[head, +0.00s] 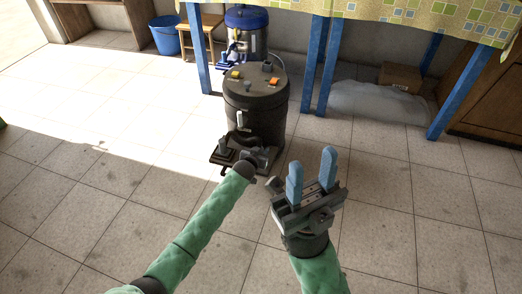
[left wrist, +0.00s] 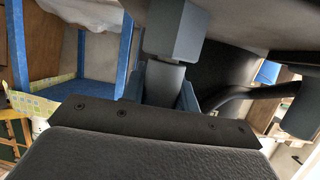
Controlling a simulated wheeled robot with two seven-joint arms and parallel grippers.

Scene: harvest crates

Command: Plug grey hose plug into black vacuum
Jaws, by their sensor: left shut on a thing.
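The black vacuum (head: 256,108) stands upright on the floor in the head view, with orange and yellow parts on its lid. My left gripper (head: 243,150) is low at its front, its fingers mostly hidden. In the left wrist view, the blue fingers of my left gripper (left wrist: 172,92) are shut on the grey hose plug (left wrist: 172,32), a grey block with a round lower part. A dark surface lies close behind the plug; I cannot tell whether they touch. My right gripper (head: 312,174) is open and empty, to the right of the vacuum's front.
A blue-lidded vacuum (head: 247,35) stands behind, beside a wooden stool (head: 201,40) and a blue bucket (head: 165,35). A table with blue legs (head: 316,65) and a patterned cloth is at the back. A cardboard box (head: 400,77) lies under it. The tiled floor in front is clear.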

